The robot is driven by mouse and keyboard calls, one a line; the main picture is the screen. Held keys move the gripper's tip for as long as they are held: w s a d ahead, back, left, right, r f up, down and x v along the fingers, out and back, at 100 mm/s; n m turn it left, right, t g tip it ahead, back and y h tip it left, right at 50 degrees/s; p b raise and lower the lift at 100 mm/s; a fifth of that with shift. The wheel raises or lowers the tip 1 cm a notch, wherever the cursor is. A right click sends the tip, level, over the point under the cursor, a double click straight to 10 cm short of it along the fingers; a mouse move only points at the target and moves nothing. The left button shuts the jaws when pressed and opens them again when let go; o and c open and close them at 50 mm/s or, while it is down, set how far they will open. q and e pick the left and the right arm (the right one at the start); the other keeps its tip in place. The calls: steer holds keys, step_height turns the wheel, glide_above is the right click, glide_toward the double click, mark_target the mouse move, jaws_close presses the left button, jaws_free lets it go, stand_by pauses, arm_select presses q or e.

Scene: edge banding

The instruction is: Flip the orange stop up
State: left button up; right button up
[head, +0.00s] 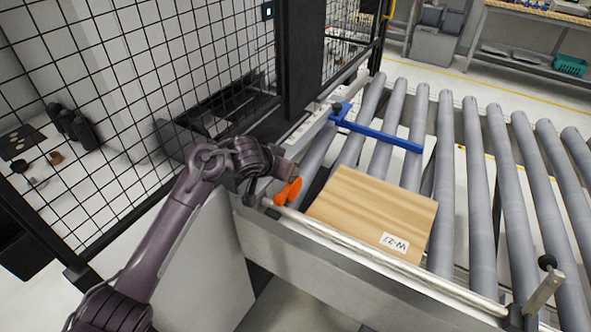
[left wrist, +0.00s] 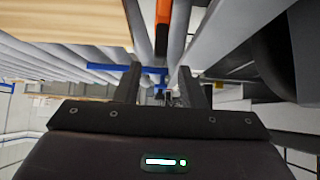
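The orange stop (head: 289,191) sits at the near left edge of the roller conveyor, beside the left corner of the wooden panel (head: 375,212). My left gripper (head: 284,170) is just above and behind the stop in the head view. In the left wrist view its two dark fingers are apart with nothing between them (left wrist: 160,88). The orange stop shows at the top of that view (left wrist: 163,22), beyond the fingers and roughly in line with the gap. The wooden panel is at the upper left there (left wrist: 60,20). My right gripper is not in view.
A blue bar (head: 378,131) spans the rollers behind the panel. The conveyor's metal side rail (head: 330,262) runs along the front, with a black-knobbed handle (head: 540,290) at the right. A black mesh fence (head: 110,80) stands at the left. Rollers right of the panel are bare.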

mark_target(289, 189)
arm_select(q)
steer(key=shift+x, duration=3.85)
jaws_close()
